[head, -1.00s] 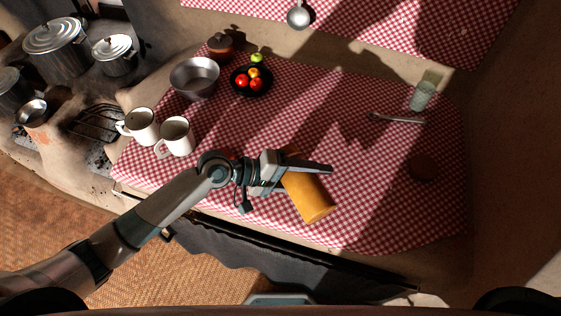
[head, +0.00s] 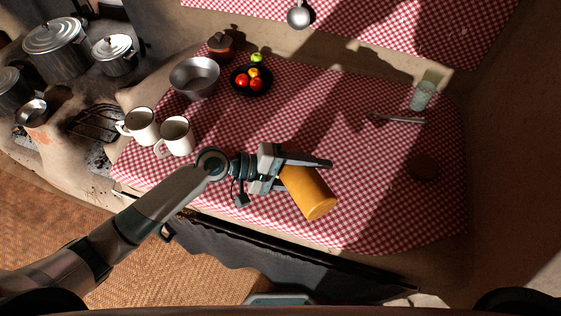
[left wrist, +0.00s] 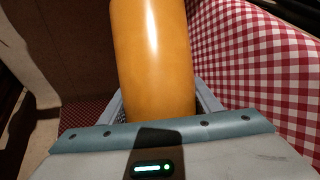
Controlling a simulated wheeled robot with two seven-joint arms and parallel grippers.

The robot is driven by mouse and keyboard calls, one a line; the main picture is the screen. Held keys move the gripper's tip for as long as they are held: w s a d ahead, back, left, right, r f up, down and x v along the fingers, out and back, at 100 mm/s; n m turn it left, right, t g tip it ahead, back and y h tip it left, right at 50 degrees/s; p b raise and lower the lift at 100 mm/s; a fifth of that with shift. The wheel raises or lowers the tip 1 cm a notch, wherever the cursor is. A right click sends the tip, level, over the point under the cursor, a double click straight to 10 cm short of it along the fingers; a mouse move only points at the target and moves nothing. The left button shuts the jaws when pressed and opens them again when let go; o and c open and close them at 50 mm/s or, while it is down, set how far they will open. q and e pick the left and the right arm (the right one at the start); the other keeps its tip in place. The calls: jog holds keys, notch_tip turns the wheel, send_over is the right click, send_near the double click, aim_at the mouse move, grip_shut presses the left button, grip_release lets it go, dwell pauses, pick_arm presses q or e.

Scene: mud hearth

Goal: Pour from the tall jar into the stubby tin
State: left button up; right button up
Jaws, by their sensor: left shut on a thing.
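The tall jar (head: 307,192), a plain orange cylinder, is in my left gripper (head: 292,172) over the front of the checked table. My left gripper is shut on it near one end, and the jar leans, its other end toward the lower right of the head view. In the left wrist view the jar (left wrist: 152,60) stands between the fingers. Its mouth and contents do not show. A dark, round, low thing (head: 424,167) sits in shadow at the table's right; I cannot tell whether it is the stubby tin. My right gripper is not in view.
Two white mugs (head: 141,125) (head: 175,136) stand left of my gripper. Behind are a metal pan (head: 195,78), a black fruit bowl (head: 251,88) and a brown pot (head: 221,46). A glass (head: 423,95) and a utensil (head: 396,118) are at the back right. The table's middle is clear.

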pick_arm(q)
jog(key=shift+w+a+r+n+g+h+b, duration=0.15)
jog(key=shift+w+r+n+g+h+b, duration=0.1)
jog(key=shift+r+n+h, duration=0.25)
jog(key=shift+w+a+r+n+g+h+b, duration=0.1)
jog(key=shift+w+r+n+g+h+b, duration=0.15)
jog(key=shift+r+n, duration=0.35)
dwell(0.9)
jog(key=shift+w+a+r+n+g+h+b, duration=0.15)
jog(key=shift+w+a+r+n+h+b, duration=0.1)
jog(key=shift+w+r+n+h+b, duration=0.25)
jog(key=shift+w+a+r+n+g+h+b, duration=0.15)
jog(key=shift+w+a+r+n+h, duration=0.15)
jog(key=shift+r+n, duration=0.35)
dwell(3.5)
jog(key=shift+d+f, duration=0.1)
jog(key=shift+d, duration=0.05)
jog(key=shift+s+d+f+m+p, duration=0.1)
jog(key=shift+s+m+p, duration=0.25)
jog(key=shift+p, duration=0.05)
jog(key=shift+s+d+f+m+t+y+p, duration=0.2)
jog(key=shift+s+f+m+y+p, duration=0.15)
jog(key=shift+f+m+y, duration=0.2)
jog(key=shift+s+d+f+m+t+y+p, duration=0.2)
jog(key=shift+s+f+m+y, duration=0.15)
jog(key=shift+m, duration=0.2)
jog(key=shift+f, duration=0.3)
jog(key=shift+w, duration=0.1)
jog(key=shift+f+m, duration=0.15)
jog(key=shift+m, duration=0.15)
